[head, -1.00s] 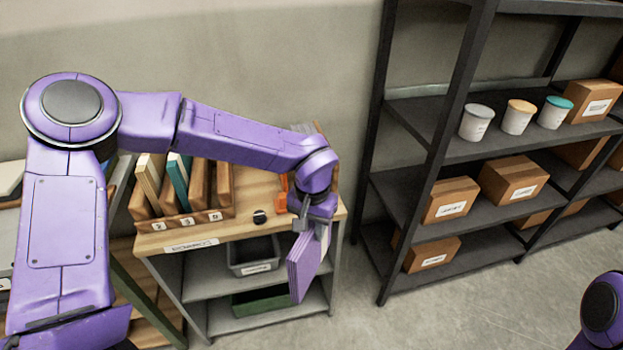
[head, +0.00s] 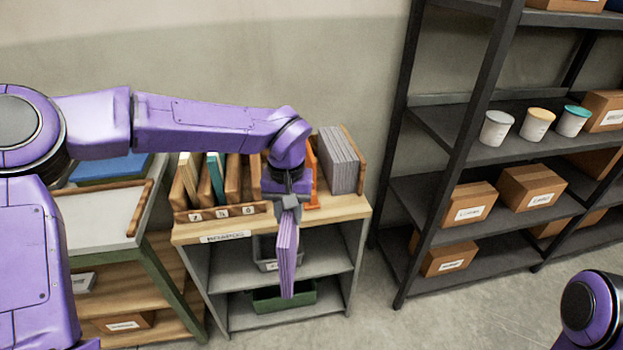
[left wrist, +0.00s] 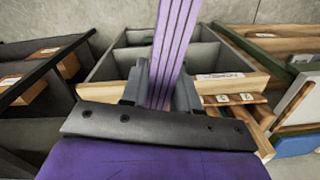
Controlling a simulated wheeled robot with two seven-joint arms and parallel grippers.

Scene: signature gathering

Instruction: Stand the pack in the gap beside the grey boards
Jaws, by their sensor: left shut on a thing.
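The pack (head: 288,257), a set of thin purple boards, hangs from my left gripper (head: 289,204), in front of the wooden unit's top edge. In the left wrist view, the gripper (left wrist: 160,97) is shut on the pack (left wrist: 172,45), with a finger on each side. The grey boards (head: 339,160) stand upright on the unit's top, to the right of and behind the gripper. An orange divider (head: 312,178) stands left of them. My gripper and wrist hide part of the space left of the divider. My right gripper is out of view.
The wooden unit (head: 350,207) also carries a slotted rack (head: 222,211) with upright folders on its left. A grey bin (head: 264,250) and a green tray (head: 265,300) sit on its lower shelves. A dark shelving rack (head: 430,187) stands to the right, with floor between.

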